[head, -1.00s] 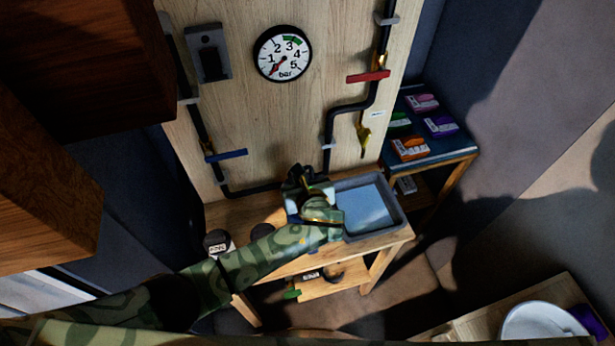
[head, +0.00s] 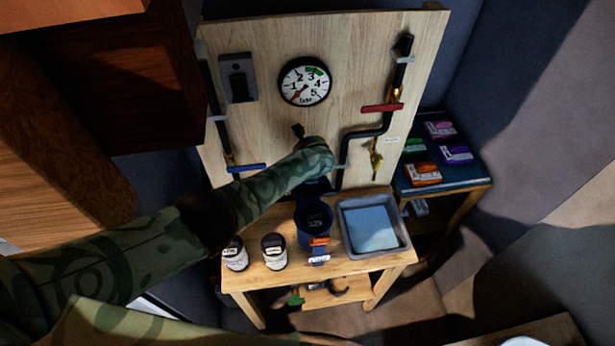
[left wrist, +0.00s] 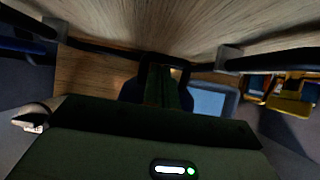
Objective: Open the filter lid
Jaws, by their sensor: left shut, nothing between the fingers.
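The blue filter housing (head: 312,238) stands upright on the small wooden table, left of the grey tray. Its round top shows a dark inside with a small pale mark. An orange latch (head: 320,241) and a white label are on its front. A dark blue piece (head: 316,187), apparently the lid tilted up, shows behind the housing, partly hidden by my arm. My left gripper (head: 298,131) is shut and empty, in front of the board, above and behind the housing. It also shows in the left wrist view (left wrist: 163,86), with a dark shape around the fingers. My right gripper is not seen.
A wooden board with a gauge (head: 305,81), pipes, a red handle (head: 382,108) and a blue handle (head: 246,168) rises behind. Two labelled jars (head: 274,251) (head: 235,254) stand left of the housing. The grey tray (head: 406,240) sits right. Cabinets hang at left.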

